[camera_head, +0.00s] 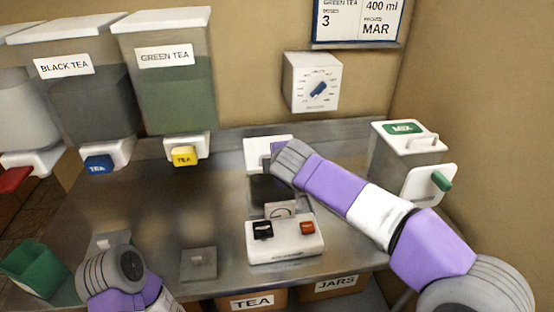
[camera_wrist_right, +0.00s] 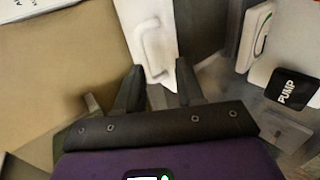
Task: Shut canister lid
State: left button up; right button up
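The canister (camera_head: 270,188) is a dark, boxy container behind the white switch unit, partly hidden by my right arm. Its white lid (camera_head: 257,150) appears raised at the back. In the right wrist view a white panel with a raised handle (camera_wrist_right: 152,48), which looks like this lid, lies ahead of and between the fingers. My right gripper (camera_wrist_right: 156,88) is open with nothing clearly between its fingers. Whether it touches the lid cannot be told. In the head view my right wrist covers its fingers. Only a joint of my left arm shows at lower left; its gripper is not visible.
A white unit (camera_head: 285,243) with black and orange switches stands in front of the canister. A MIX container (camera_head: 404,140) stands at right. Tea dispensers, including GREEN TEA (camera_head: 170,95), stand at left. A green bin (camera_head: 35,268) sits front left. The steel counter (camera_head: 130,215) is mostly clear at left.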

jog(key=shift+v, duration=1.95)
jog(key=shift+w+r+p, duration=0.1)
jog(key=shift+r+p, duration=0.1)
jog(key=shift+p, duration=0.15)
